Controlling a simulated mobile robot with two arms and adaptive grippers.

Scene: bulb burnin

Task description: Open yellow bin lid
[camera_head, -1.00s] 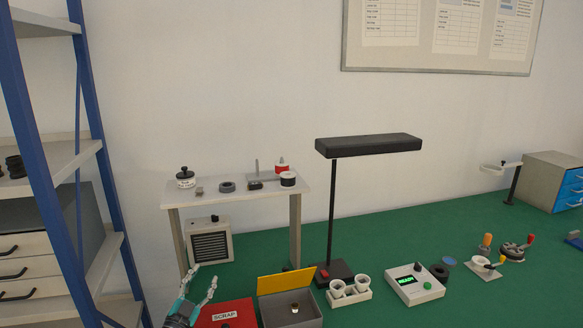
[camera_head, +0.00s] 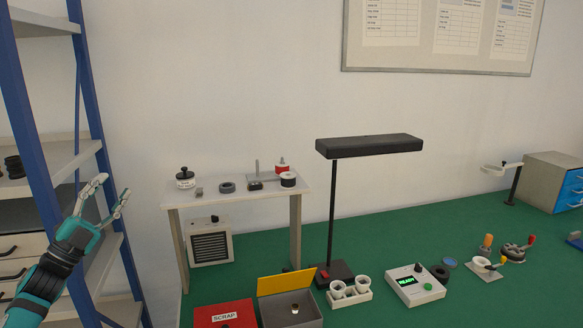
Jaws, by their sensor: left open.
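The yellow bin lid (camera_head: 286,281) stands raised and tilted back at the rear edge of a grey bin (camera_head: 306,318). The bin is open, and a small bulb-like item (camera_head: 295,308) shows inside it. My left gripper (camera_head: 110,194) is open and empty, raised at the left in front of the blue-framed shelf, well apart from the bin and lid. My right gripper is not in view.
A red SCRAP box (camera_head: 224,315) sits just left of the bin. A black lamp (camera_head: 332,225) and a white holder with two cups (camera_head: 349,294) stand to its right, then a box with a green display (camera_head: 415,284). A small raised shelf (camera_head: 235,197) stands behind.

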